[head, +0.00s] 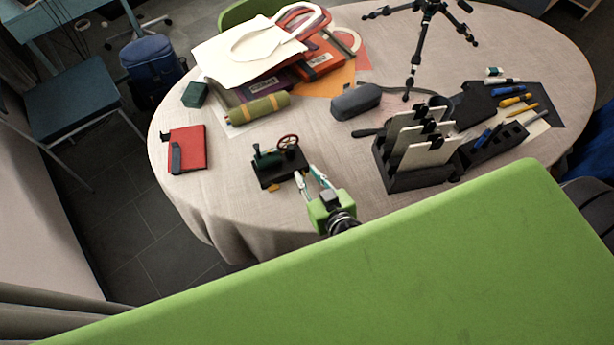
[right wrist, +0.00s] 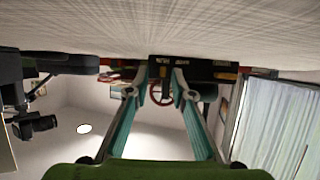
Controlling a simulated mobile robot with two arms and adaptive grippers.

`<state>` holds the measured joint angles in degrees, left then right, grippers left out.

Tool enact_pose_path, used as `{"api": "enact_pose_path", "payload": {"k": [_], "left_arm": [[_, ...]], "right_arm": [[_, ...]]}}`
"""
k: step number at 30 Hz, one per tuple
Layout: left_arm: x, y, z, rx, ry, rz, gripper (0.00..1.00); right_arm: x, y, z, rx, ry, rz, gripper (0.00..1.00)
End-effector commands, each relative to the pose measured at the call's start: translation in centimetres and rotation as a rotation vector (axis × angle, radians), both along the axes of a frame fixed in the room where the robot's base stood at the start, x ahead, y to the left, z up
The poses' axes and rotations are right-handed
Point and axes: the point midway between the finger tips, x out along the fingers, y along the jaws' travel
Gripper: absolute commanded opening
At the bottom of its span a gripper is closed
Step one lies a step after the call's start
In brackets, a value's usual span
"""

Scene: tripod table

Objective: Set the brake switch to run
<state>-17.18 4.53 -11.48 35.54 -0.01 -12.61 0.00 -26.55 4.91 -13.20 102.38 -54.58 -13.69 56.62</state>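A small dark green and black machine (head: 266,170) with a red handwheel (head: 288,142) stands on the table's near side. A small yellow part (head: 273,188) shows at the near foot of its base; I cannot tell whether this is the brake switch or how it is set. My right gripper (head: 308,173) is open and empty, just right of the machine. In the upside-down right wrist view, the machine (right wrist: 200,70) and the red wheel (right wrist: 161,93) appear ahead, between and beyond my open fingertips. My left gripper is not in view.
A black organizer (head: 405,180) with white panels stands to the right. A red notebook (head: 190,150) lies left, a green-yellow roll (head: 258,108) and grey case (head: 356,101) behind. A tripod (head: 428,30) stands at the back. The cloth (head: 225,205) left of the machine is clear.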

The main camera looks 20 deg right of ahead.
Motion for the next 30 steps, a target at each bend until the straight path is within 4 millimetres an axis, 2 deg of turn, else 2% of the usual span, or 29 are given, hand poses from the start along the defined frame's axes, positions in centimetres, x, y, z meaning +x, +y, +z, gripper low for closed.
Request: {"api": "enact_pose_path", "payload": {"k": [7, 11, 24, 30], "left_arm": [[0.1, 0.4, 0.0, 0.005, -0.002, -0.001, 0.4], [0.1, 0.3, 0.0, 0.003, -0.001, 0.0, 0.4], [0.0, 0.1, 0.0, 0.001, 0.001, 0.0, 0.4], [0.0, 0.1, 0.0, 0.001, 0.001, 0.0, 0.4]], "right_arm": [[-0.1, 0.1, 0.0, 0.002, 0.0, 0.001, 0.22], [-1.1, 0.1, 0.3, 0.003, 0.002, 0.001, 0.22], [-8.7, -0.4, 3.4, 0.002, 0.004, -0.002, 0.22], [-10.6, -0.5, 4.3, 0.002, 0.001, -0.001, 0.22]]}}
